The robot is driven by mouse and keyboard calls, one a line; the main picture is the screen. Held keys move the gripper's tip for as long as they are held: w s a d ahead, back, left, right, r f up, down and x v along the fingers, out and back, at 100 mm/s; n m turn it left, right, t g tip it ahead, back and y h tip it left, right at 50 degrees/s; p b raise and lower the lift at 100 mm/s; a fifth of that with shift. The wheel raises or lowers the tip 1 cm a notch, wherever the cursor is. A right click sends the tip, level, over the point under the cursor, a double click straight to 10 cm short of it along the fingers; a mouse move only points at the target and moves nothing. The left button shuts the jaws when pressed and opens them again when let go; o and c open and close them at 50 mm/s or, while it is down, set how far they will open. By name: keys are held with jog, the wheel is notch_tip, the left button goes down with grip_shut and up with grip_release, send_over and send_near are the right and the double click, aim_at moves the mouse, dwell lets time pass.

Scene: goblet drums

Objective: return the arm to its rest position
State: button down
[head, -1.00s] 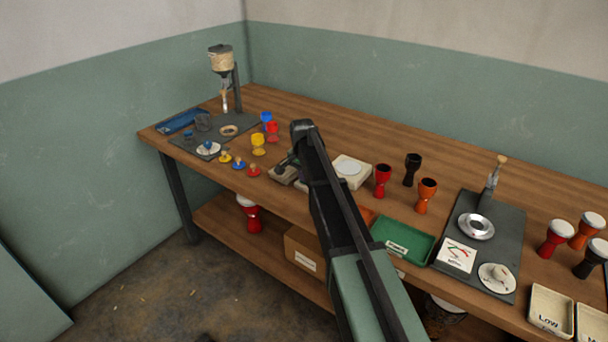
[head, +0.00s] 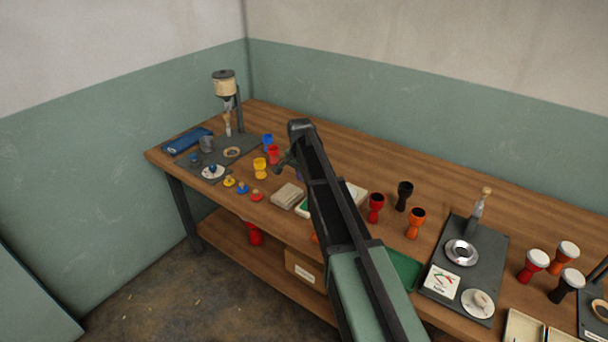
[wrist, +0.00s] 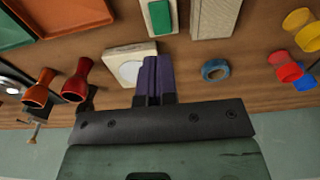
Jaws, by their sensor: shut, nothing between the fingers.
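My arm reaches from the bottom of the head view up over the workbench (head: 330,145). My gripper (head: 299,174) is mostly hidden behind my arm in the head view; only a small purple piece shows there. In the wrist view its two dark purple fingers (wrist: 152,80) are together with nothing between them. They hang above the bench, overlapping a white block with a pale round disc (wrist: 127,70) in the picture. How high they are above it I cannot tell.
A beige block (head: 287,195) lies left of my arm. Red (head: 376,208), black (head: 404,195) and orange (head: 416,223) goblet shells stand to the right. A green tray (head: 404,269) is partly behind my arm. A dispenser stand (head: 240,110) stands at the far left.

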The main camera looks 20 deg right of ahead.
jog(key=shift+r, duration=0.65)
jog(key=s+a+n, duration=0.3)
jog(key=s, duration=0.7)
jog(key=s+a+n, duration=0.3)
jog(key=s+n, duration=0.1)
jog(key=s, duration=0.7)
jog(key=s+a+n, duration=0.3)
jog(key=s, duration=0.7)
jog(key=shift+s+a+n+g+y, duration=0.15)
jog(key=shift+n+g+y, duration=0.15)
